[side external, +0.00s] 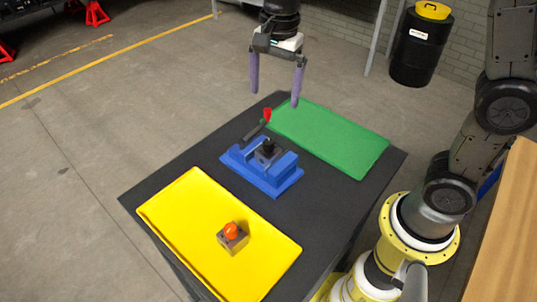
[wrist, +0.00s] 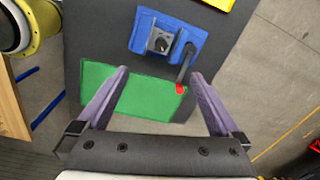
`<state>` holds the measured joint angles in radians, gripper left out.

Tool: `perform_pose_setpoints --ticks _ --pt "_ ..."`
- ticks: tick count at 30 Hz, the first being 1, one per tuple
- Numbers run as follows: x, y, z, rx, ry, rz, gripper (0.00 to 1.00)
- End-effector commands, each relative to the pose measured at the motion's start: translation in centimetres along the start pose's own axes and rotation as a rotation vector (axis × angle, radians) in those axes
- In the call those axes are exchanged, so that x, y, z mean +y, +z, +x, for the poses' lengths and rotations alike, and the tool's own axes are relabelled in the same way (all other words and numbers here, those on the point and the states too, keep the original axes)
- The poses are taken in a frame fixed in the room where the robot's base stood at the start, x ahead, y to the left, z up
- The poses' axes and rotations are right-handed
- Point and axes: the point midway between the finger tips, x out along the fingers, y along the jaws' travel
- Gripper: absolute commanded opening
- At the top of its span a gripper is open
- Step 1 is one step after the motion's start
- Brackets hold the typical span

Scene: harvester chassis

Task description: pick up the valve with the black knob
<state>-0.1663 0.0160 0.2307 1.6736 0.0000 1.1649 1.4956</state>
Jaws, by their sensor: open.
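The valve with the black knob (side external: 268,150) sits in a blue fixture (side external: 279,185) at the middle of the dark table. It also shows in the wrist view (wrist: 160,42), in the fixture's recess. My gripper (side external: 273,95) is open and empty, above the table's far edge, apart from the valve. In the wrist view its two purple fingers (wrist: 160,85) are spread wide, with the green mat between and beyond them. A second valve with an orange knob (side external: 231,236) stands on the yellow mat (side external: 178,215).
A dark lever with a red tip (side external: 265,118) rises from the fixture's far side. The green mat (side external: 335,140) is bare. A black barrel with a yellow lid (side external: 421,45) stands on the floor behind. A wooden surface (side external: 508,225) is at the right edge.

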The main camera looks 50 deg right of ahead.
Motion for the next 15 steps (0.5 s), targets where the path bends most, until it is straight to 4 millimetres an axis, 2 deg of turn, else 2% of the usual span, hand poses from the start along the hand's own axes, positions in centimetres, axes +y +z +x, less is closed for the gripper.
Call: perform_pose_setpoints --ticks 3,8,15 --pt "-0.4 0.6 1.9 -0.004 0.047 -0.017 1.0" --pt "-0.3 0.8 3.6 -0.005 0.062 -0.026 1.0" --pt "0.0 0.8 8.1 -0.005 0.062 -0.025 1.0"
